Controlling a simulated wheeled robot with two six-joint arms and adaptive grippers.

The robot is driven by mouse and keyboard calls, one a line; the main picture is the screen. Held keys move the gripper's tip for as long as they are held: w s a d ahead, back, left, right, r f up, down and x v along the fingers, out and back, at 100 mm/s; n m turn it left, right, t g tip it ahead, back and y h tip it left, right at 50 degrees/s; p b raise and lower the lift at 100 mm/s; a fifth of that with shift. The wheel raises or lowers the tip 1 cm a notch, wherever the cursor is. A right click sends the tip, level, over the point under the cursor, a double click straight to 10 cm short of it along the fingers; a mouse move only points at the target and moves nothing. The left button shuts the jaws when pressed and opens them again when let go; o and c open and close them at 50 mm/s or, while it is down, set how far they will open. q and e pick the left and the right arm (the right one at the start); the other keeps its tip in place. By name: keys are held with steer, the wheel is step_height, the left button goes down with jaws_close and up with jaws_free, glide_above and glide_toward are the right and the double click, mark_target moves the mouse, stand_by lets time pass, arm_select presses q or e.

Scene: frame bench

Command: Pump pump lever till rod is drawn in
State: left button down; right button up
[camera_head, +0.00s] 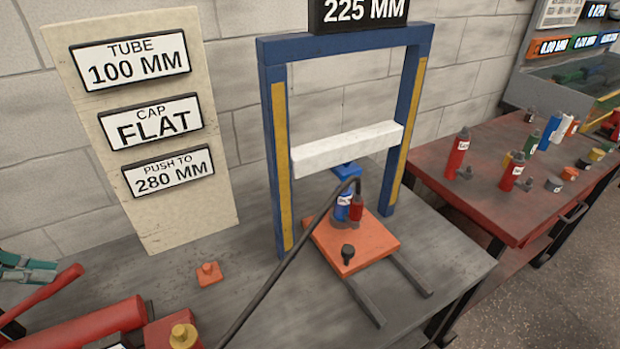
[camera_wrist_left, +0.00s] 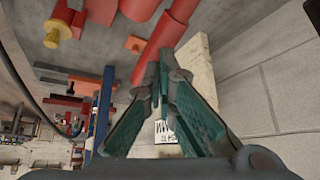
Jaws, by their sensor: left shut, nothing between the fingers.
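The pump lever (camera_head: 45,291) is a red bar slanting up to the right at the lower left of the head view. In the left wrist view the lever (camera_wrist_left: 165,42) reaches toward my fingertips. My left gripper (camera_head: 30,268) is shut and empty, its teal fingers beside and behind the lever; it also shows in the left wrist view (camera_wrist_left: 163,62). I cannot tell whether it touches the lever. The red pump body (camera_head: 95,322) lies below the lever. A blue press frame (camera_head: 272,130) holds a white crossbeam (camera_head: 345,147). A blue ram part (camera_head: 346,172) shows below the beam; its rod is not clear.
A black hose (camera_head: 290,265) arcs from the pump side to the press. A brass knob (camera_head: 183,337) stands at the bottom edge. An orange plate (camera_head: 355,240) carries small cylinders. A sign board (camera_head: 150,215) leans on the wall. A red table (camera_head: 475,205) holds several bottles.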

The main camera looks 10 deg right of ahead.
arm_select(q)
step_height(320, 180, down, 8)
steer(key=b, duration=0.6)
steer(key=shift+d, duration=0.1)
step_height(320, 180, up, 8)
steer(key=p, duration=0.9)
steer(key=shift+r, duration=0.25)
steer(key=shift+f, duration=0.2)
steer(key=shift+f+b, duration=0.1)
steer(key=shift+b, duration=0.2)
step_height(320, 180, down, 8)
steer(key=b, duration=0.7)
steer(key=shift+w+f, duration=0.1)
steer(key=shift+f, duration=0.05)
step_height(320, 180, up, 9)
steer(key=p, duration=0.9)
steer(key=shift+f, duration=0.3)
